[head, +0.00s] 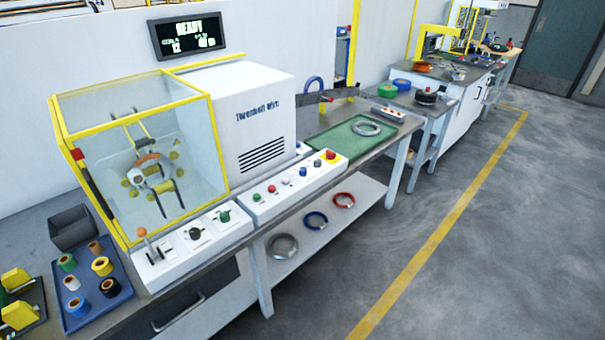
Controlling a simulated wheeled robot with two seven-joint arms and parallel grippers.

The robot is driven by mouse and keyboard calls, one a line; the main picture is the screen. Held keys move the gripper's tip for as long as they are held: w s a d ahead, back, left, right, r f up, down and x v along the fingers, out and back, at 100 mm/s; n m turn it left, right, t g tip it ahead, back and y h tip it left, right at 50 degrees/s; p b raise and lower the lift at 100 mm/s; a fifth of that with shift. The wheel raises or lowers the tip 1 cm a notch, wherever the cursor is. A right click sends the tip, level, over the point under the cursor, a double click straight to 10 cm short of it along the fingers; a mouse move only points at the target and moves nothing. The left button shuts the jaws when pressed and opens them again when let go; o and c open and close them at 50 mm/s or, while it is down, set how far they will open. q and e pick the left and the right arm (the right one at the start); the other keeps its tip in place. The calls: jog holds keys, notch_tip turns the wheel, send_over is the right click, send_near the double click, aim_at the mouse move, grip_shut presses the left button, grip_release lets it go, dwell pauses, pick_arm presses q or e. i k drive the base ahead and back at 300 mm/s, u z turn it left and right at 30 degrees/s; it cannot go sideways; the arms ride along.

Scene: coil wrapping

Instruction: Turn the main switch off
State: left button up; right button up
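The machine's control panel (290,187) runs along its front edge. At its right end a red knob on a yellow plate (329,156) looks like the main switch; its position is too small to read. The left control box (195,245) carries an orange-topped lever, a black knob (195,233) and a green button. The white machine (238,110) has a yellow-framed clear guard on its left, which looks closed. The dark display (187,36) above is lit and reads READY. Neither of my grippers is in view.
A blue tray (128,287) with several tape rolls lies at the lower left beside a grey bin (75,228). A green mat (338,142) with a coil lies right of the machine. Coils sit on the lower shelf (325,250). The floor (490,250) at right is clear.

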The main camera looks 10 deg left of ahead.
aim_at(330, 155)
jog(key=z, duration=0.85)
jog(key=i, duration=1)
jog(key=z, duration=0.75)
jog(key=i, duration=1.05)
jog(key=u, duration=0.85)
jog(key=i, duration=0.8)
jog(key=u, duration=0.9)
